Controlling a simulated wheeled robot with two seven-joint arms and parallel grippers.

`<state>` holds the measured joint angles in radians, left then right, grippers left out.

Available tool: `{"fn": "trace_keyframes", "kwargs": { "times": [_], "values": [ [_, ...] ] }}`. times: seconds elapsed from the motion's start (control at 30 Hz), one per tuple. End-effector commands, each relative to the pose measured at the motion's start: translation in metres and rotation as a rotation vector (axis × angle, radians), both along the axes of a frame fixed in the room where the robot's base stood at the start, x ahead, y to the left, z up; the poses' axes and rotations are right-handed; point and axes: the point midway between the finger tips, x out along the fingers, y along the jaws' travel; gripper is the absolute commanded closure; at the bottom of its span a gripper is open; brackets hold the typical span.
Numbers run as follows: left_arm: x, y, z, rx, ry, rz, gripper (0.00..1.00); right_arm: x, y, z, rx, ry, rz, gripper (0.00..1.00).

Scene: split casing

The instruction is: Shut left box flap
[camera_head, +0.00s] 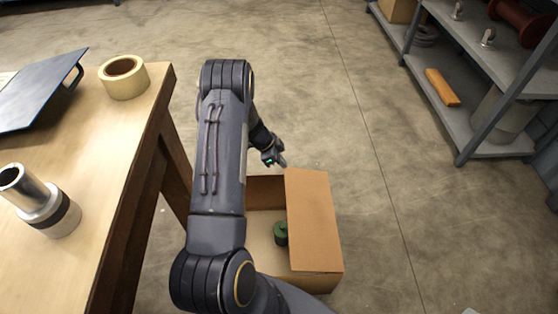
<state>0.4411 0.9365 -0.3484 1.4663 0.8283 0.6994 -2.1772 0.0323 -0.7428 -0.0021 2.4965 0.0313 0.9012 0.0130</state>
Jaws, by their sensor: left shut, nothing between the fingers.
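A cardboard box (318,284) stands on the floor right of the table, partly behind my left arm. Its right flap (313,220) lies over the right part of the opening. The rest of the opening that I can see is uncovered, and a green object (281,233) lies inside. The box's left side and left flap are hidden behind my arm. My left gripper (283,163) is shut and empty, near the box's far edge by the top of the right flap. I cannot tell whether it touches the box. My right gripper is out of view.
A wooden table (110,190) at left holds a tape roll (123,77), a metal cylinder (42,202) and a dark clipboard-like panel (38,90). A grey shelf (470,120) with several items stands at the upper right. The floor between box and shelf is clear.

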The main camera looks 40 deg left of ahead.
Motion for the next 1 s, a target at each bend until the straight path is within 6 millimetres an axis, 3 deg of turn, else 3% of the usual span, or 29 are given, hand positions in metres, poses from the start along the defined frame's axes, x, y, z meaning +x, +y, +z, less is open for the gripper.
{"fn": "trace_keyframes", "kwargs": {
  "times": [0.03, 0.27, 0.43, 0.6, 1.0],
  "values": [
    [0.003, -0.006, -0.014, 0.000, 0.004, -0.003, 1.00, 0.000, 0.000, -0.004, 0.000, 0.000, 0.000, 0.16],
    [0.018, -0.024, -0.056, 0.000, 0.003, -0.005, 1.00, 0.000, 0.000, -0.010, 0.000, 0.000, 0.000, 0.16],
    [0.014, -0.017, -0.080, 0.001, 0.002, 0.000, 1.00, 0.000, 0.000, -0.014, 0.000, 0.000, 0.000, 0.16],
    [0.012, -0.014, -0.091, 0.002, 0.001, -0.001, 1.00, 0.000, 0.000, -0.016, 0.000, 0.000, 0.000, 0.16],
    [0.011, -0.013, -0.093, 0.000, -0.001, -0.001, 1.00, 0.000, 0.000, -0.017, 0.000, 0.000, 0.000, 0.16]
  ]
}}
